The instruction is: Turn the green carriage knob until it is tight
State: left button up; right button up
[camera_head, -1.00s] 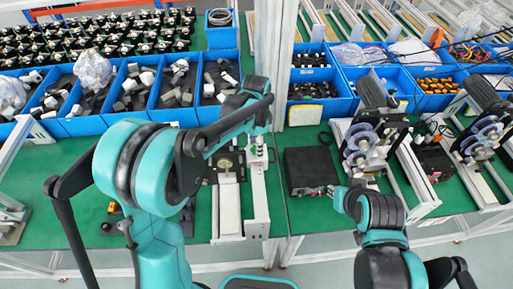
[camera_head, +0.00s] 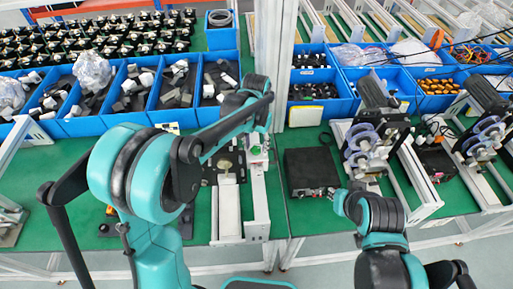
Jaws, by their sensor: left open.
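My left arm reaches in from the left and bends down over a fixture (camera_head: 228,205) on the green bench. My left gripper (camera_head: 257,143) points down at the far end of the fixture's pale rail (camera_head: 260,200). It is small and partly hidden by my wrist, and its fingers are apart. A small patch of green and pink shows near the fingertips, but I cannot make out the green carriage knob clearly or tell whether the fingers touch it.
A black box (camera_head: 309,170) sits right of the fixture. Machines with pale purple discs (camera_head: 362,150) stand farther right. Blue bins (camera_head: 175,90) of parts line the back. A white upright post (camera_head: 272,45) rises behind my left wrist.

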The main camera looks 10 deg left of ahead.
pick_arm(q)
grip_shut()
jog(key=shift+m, duration=1.2)
grip_release()
jog(key=shift+m, duration=0.4)
jog(key=shift+r+p, duration=1.6)
jog(key=shift+r, duration=0.95)
